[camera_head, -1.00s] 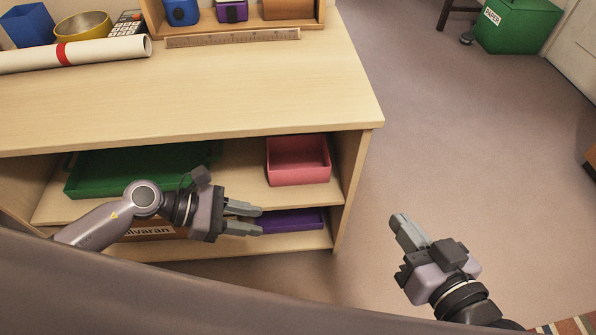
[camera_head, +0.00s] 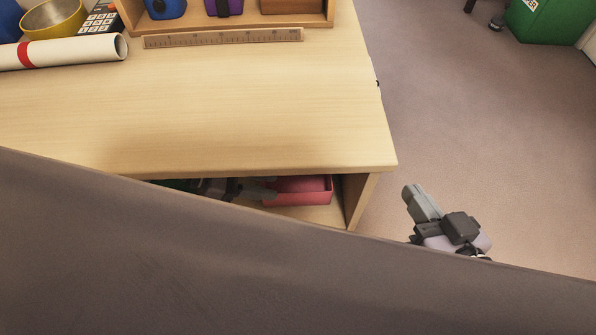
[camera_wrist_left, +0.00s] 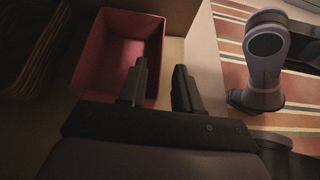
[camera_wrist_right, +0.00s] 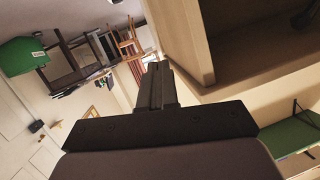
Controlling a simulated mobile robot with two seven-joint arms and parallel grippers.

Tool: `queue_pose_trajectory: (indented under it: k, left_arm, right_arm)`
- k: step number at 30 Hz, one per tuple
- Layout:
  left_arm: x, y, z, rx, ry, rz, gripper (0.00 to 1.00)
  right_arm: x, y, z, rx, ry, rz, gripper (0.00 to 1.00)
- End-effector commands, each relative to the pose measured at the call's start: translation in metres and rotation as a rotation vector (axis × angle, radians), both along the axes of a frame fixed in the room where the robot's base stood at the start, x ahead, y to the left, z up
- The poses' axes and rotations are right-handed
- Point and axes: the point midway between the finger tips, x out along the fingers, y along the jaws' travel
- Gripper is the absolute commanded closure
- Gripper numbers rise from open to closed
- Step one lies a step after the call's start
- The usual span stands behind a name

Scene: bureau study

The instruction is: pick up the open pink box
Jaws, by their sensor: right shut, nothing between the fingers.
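The open pink box (camera_head: 305,190) sits on the shelf under the desk top, near the right side panel. In the left wrist view the pink box (camera_wrist_left: 112,50) is open towards the camera and looks empty. My left gripper (camera_head: 268,188) is at the box's left side in the head view, partly hidden by my own body. In the left wrist view my left gripper (camera_wrist_left: 160,68) is open, one finger over the box's inside and one beyond its right wall; contact cannot be told. My right gripper (camera_head: 410,190) is shut and empty, out over the floor right of the desk.
The desk top (camera_head: 230,110) overhangs the shelf closely. The side panel (camera_head: 358,200) stands right of the box. A green tray (camera_head: 180,184) is mostly hidden to the left. A ruler (camera_head: 222,38) and a rolled paper (camera_head: 75,52) lie on top.

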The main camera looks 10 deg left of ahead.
Motion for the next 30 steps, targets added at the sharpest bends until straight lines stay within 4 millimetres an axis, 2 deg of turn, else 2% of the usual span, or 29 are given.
queue_pose_trajectory:
  k: [9,13,22,23,24,26,30]
  left_arm:
    - [0.008,-0.034,-0.030,-0.004,0.001,0.000,0.67]
    - [0.012,-0.047,-0.035,-0.003,0.000,0.000,0.67]
    - [0.013,-0.052,-0.037,-0.001,0.001,0.000,0.67]
    - [0.013,-0.051,-0.037,-0.001,0.001,0.000,0.70]
    - [0.013,-0.051,-0.037,-0.001,0.001,0.000,0.83]
    - [0.013,-0.051,-0.037,-0.001,0.001,0.000,1.00]
    - [0.014,-0.051,-0.036,-0.001,0.001,0.000,1.00]
  right_arm:
    - [-0.004,-0.010,-0.004,-0.060,-0.080,-0.018,1.00]
    - [-0.005,-0.013,-0.001,-0.078,-0.105,-0.023,1.00]
    - [-0.005,-0.014,0.002,-0.085,-0.115,-0.024,1.00]
    - [-0.005,-0.014,0.002,-0.085,-0.115,-0.024,1.00]
    - [-0.005,-0.014,0.002,-0.085,-0.114,-0.024,1.00]
    - [-0.005,-0.014,0.001,-0.085,-0.114,-0.024,1.00]
    - [-0.005,-0.014,0.001,-0.085,-0.114,-0.024,1.00]
